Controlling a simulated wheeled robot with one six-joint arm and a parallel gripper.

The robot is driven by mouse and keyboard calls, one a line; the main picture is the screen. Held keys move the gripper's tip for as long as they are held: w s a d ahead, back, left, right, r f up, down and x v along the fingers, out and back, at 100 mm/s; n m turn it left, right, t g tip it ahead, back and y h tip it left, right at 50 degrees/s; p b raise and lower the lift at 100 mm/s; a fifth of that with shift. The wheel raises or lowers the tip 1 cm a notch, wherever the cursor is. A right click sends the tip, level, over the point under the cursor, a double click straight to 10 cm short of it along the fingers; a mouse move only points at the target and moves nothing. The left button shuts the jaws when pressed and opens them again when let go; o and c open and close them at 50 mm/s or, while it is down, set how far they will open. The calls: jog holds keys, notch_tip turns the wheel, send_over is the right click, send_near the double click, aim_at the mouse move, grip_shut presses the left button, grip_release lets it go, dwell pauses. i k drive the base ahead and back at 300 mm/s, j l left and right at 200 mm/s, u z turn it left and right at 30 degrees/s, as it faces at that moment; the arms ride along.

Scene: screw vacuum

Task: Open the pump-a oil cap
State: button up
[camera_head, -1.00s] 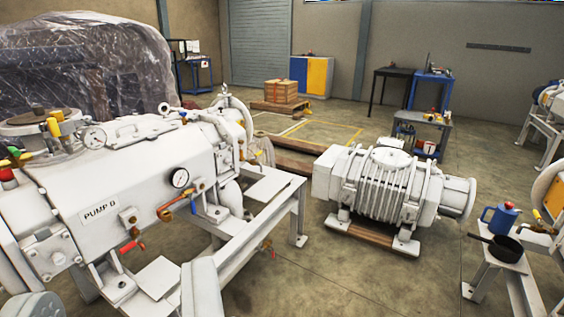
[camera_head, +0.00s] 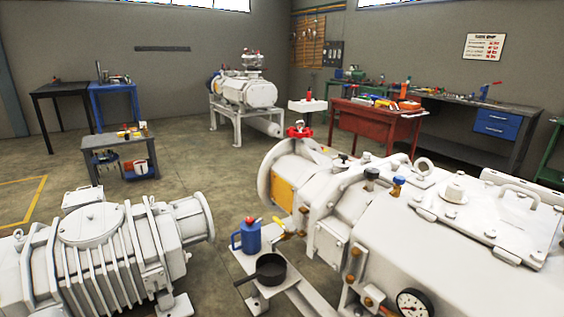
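A large white pump (camera_head: 400,240) fills the lower right, cut off by the frame edge. No name label shows on the visible part, so I cannot tell if it is pump-a. On its top are a dark cap (camera_head: 371,175), a blue-topped brass fitting (camera_head: 398,183) and a white knob (camera_head: 455,191) on a bolted cover. I cannot tell which of these is an oil cap. A red handwheel (camera_head: 299,131) stands at its far end, and a round gauge (camera_head: 412,302) sits at the bottom edge. My gripper is not in view.
A blue jug (camera_head: 247,236) and black pan (camera_head: 271,268) stand on a ledge beside the pump. A ribbed white machine (camera_head: 100,250) sits at lower left. A further pump (camera_head: 243,92) and red workbench (camera_head: 378,122) are behind. Open floor (camera_head: 190,180) lies between.

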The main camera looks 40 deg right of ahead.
aim_at(341, 163)
jog(key=i+z, duration=0.4)
jog(key=i+j+z, duration=0.15)
jog(key=i+z, duration=0.3)
jog(key=i+j+z, duration=0.25)
jog(key=z, duration=0.15)
jog(key=i+j+z, duration=0.6)
jog(key=z, duration=0.15)
jog(key=i+j+z, duration=0.2)
jog(key=j+z, duration=0.2)
jog(key=i+j+z, duration=0.1)
jog(key=j+z, duration=0.25)
jog(key=i+j+z, duration=0.1)
jog(key=j+z, duration=0.25)
jog(key=k, duration=0.3)
